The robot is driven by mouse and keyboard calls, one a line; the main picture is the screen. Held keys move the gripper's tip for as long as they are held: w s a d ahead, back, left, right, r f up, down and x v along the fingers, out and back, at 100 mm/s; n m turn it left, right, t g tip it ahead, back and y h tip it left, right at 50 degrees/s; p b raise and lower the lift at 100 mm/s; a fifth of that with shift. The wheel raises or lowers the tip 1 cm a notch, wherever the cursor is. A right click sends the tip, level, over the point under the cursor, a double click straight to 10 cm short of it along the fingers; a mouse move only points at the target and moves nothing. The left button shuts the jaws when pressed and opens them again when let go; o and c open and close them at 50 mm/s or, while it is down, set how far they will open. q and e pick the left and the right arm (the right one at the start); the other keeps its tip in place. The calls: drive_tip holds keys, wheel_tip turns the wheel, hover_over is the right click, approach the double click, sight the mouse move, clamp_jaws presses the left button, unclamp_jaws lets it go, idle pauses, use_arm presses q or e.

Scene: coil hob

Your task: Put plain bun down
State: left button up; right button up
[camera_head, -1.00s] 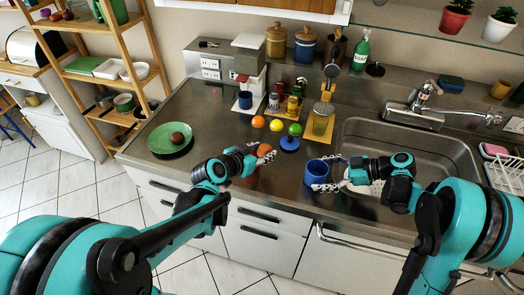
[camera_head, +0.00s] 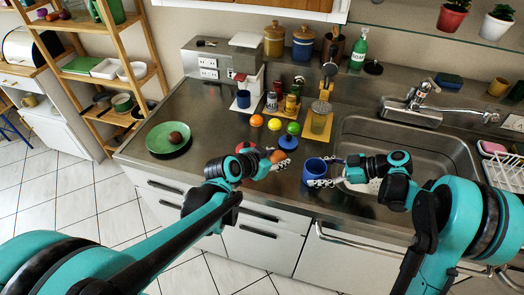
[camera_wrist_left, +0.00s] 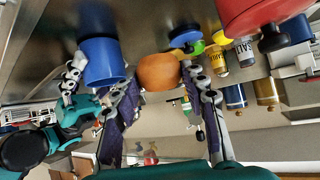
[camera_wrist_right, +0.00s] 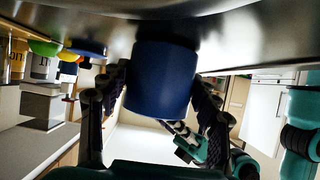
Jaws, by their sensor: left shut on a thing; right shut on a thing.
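The plain bun (camera_head: 277,156) is a round orange-brown thing between the fingertips of my left gripper (camera_head: 270,163). In the left wrist view the bun (camera_wrist_left: 158,71) sits between the two fingers, at the counter's front part. I cannot tell whether it touches the counter. My right gripper (camera_head: 322,173) is shut on a blue mug (camera_head: 315,170), just right of the bun and apart from it. The blue mug (camera_wrist_right: 162,80) fills the middle of the right wrist view, between the fingers.
A green plate (camera_head: 160,149) with a brown round item is at left. The sink (camera_head: 430,150) is at right.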

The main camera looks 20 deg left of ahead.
use_arm(q)
drive_tip(key=s+d+m+g, duration=0.1)
drive_tip(key=d, duration=0.2)
drive_tip(key=s+d+m+g, duration=0.1)
drive_tip(key=d+m, duration=0.1)
drive_tip(key=d, duration=0.2)
drive_tip(key=s+d+m+g, duration=0.1)
drive_tip(key=s+d+m, duration=0.1)
drive_tip(key=d, duration=0.2)
drive_tip(key=shift+s+d+f, duration=0.1)
drive_tip(key=shift+f, duration=0.25)
drive_tip(key=s+d+m+y, duration=0.1)
drive_tip(key=d+m, duration=0.1)
drive_tip(key=s+d+m+g+y, duration=0.1)
drive_tip(key=d+m, duration=0.1)
drive_tip(key=d, duration=0.1)
drive_tip(key=s+d+m+y, duration=0.2)
drive_tip(key=shift+s+d+f+g, duration=0.1)
drive_tip(key=shift+d+f+g, duration=0.1)
drive_tip(key=shift+d+g, duration=0.15)
drive_tip(key=shift+w+a+r+y, duration=0.1)
drive_tip(key=shift+w+y, duration=0.2)
drive_tip(key=w+a+r+y, duration=0.5)
drive_tip(key=w+r+y, duration=0.1)
drive_tip(key=w+r, duration=0.4)
wheel_tip(320, 180, down, 8)
drive_tip(key=shift+f, duration=0.15)
